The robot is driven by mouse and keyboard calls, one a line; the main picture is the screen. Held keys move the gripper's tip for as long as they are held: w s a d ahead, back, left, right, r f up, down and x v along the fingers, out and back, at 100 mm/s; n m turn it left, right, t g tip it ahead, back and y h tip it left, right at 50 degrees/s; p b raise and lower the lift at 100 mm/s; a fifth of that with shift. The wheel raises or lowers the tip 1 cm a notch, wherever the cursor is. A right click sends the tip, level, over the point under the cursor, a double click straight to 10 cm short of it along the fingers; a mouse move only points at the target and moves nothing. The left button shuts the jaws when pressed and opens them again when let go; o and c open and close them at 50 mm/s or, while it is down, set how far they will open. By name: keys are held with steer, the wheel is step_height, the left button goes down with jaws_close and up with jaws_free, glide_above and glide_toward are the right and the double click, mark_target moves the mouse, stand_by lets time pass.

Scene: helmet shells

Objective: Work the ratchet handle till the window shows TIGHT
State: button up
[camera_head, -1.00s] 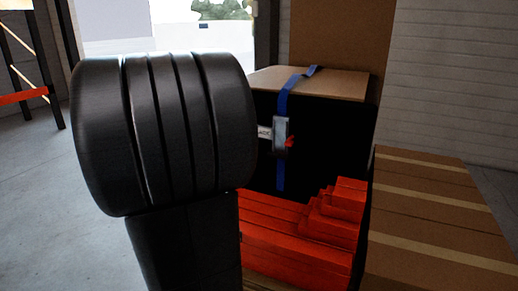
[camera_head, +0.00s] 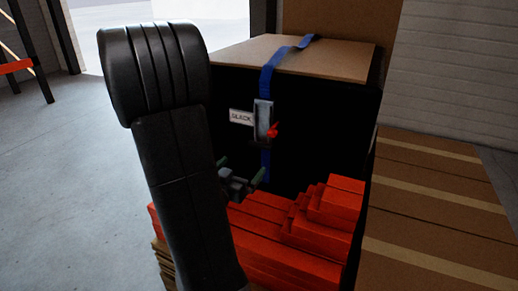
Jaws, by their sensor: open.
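The ratchet (camera_head: 263,119) is a grey metal body on a blue strap (camera_head: 267,82) that runs over and down the front of a large black load (camera_head: 330,130). A small red part, seemingly the handle (camera_head: 272,131), sticks out at its lower right. A white window (camera_head: 241,117) to its left appears to read SLACK. My gripper (camera_head: 242,170) is open and empty. It shows below the ratchet, apart from the handle in the picture. Its fingers partly cover the lower strap.
Stacked red-orange boxes (camera_head: 290,235) lie below, in front of the load. Brown cartons (camera_head: 430,210) stand at the right. A tan board (camera_head: 305,52) tops the load. My arm fills the left middle.

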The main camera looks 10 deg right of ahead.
mark_target(259, 147)
steer(key=b+x, duration=0.1)
steer(key=x, duration=1)
steer(key=shift+w+d+b, duration=0.15)
steer(key=shift+w+b, duration=0.05)
steer(key=shift+b, duration=0.2)
